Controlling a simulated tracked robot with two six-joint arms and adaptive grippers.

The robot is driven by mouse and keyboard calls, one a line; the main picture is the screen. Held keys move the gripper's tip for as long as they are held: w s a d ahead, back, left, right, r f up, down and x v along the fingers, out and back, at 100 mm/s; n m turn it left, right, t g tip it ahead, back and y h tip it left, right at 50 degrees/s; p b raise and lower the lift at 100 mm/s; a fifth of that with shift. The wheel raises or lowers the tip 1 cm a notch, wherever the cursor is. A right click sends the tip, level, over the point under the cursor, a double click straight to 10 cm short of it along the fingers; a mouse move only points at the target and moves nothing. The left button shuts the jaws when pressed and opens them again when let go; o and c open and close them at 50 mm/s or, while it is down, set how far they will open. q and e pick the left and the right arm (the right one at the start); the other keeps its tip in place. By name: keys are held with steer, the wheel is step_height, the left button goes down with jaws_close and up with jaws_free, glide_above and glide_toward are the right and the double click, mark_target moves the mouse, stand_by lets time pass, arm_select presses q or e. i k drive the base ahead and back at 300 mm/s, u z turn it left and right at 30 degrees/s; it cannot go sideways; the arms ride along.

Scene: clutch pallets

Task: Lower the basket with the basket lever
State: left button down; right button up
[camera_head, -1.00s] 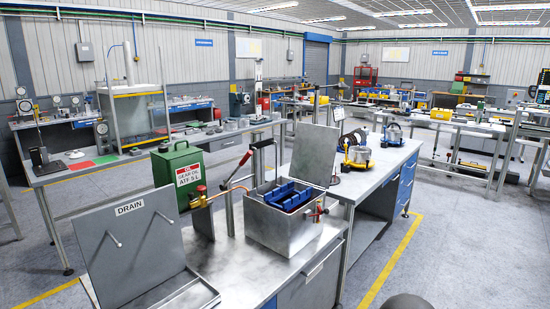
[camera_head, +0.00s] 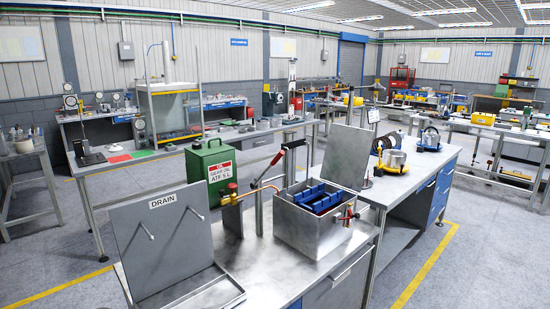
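The steel tank (camera_head: 309,229) stands on the metal bench with its lid (camera_head: 345,156) open and tilted back. The blue basket (camera_head: 318,197) sits in the top of the tank, its upper part showing above the rim. The basket lever appears to be the upright bar with a red handle (camera_head: 276,158) and black grip, at the tank's back left, raised. A smaller red-handled valve (camera_head: 347,215) is on the tank's right side. Neither of my grippers is in view. The tank's inside below the basket is hidden.
A green oil can (camera_head: 209,170) and a brass valve with copper pipe (camera_head: 232,197) stand left of the tank. The drain tray's upright panel (camera_head: 158,245) is at the front left. Open floor (camera_head: 480,265) lies to the right.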

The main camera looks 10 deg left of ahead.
mark_target(253, 186)
steer(key=z, duration=0.1)
steer(key=i, duration=1)
steer(key=u, duration=0.1)
